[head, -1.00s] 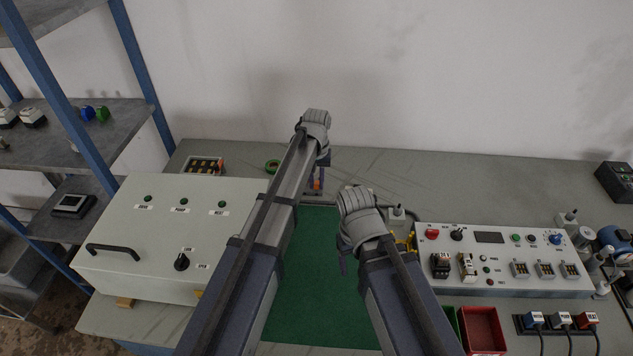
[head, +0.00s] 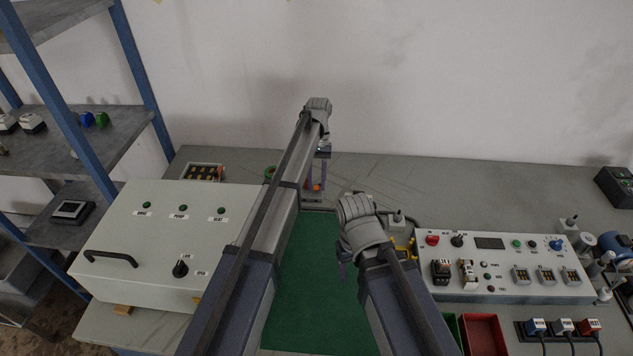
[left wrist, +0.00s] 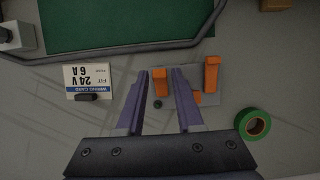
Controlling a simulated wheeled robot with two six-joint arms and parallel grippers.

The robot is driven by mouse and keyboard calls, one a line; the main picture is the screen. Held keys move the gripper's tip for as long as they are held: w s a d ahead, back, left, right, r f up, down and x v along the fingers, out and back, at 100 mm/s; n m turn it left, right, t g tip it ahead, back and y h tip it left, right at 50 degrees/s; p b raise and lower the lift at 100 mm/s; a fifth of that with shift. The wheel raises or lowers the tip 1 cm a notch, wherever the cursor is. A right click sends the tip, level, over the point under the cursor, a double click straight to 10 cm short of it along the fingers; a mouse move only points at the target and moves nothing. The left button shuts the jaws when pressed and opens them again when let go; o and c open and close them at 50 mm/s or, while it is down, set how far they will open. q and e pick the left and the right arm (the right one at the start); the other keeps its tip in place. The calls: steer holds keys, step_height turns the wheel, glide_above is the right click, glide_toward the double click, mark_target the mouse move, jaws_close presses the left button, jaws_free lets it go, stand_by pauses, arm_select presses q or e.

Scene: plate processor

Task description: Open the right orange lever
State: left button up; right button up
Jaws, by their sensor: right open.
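Two orange levers stand on a small grey block in the left wrist view. The right orange lever (left wrist: 160,82) lies between my left gripper's fingers; the other lever (left wrist: 211,74) is outside them, to the right in that inverted view. My left gripper (left wrist: 160,74) is open, with a finger on each side of the lever and small gaps showing. Whether it touches is unclear. In the head view, my left gripper (head: 316,186) is at the back of the green mat, with orange between its fingers. My right gripper (head: 343,270) hangs over the mat, apart from the levers.
A green tape roll (left wrist: 253,124) and a white wiring card (left wrist: 88,78) lie near the levers. The green mat (head: 310,300) is mostly clear. A white cabinet (head: 150,240) stands left, a control panel (head: 505,262) right, and a red bin (head: 482,335) in front.

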arm_select(q)
steer(key=shift+o, duration=1.1)
steer(key=p+v, duration=0.7)
steer(key=shift+r, duration=0.4)
arm_select(e)
step_height(320, 180, up, 7)
steer(key=shift+r, duration=0.2)
arm_select(q)
steer(key=shift+w, duration=0.15)
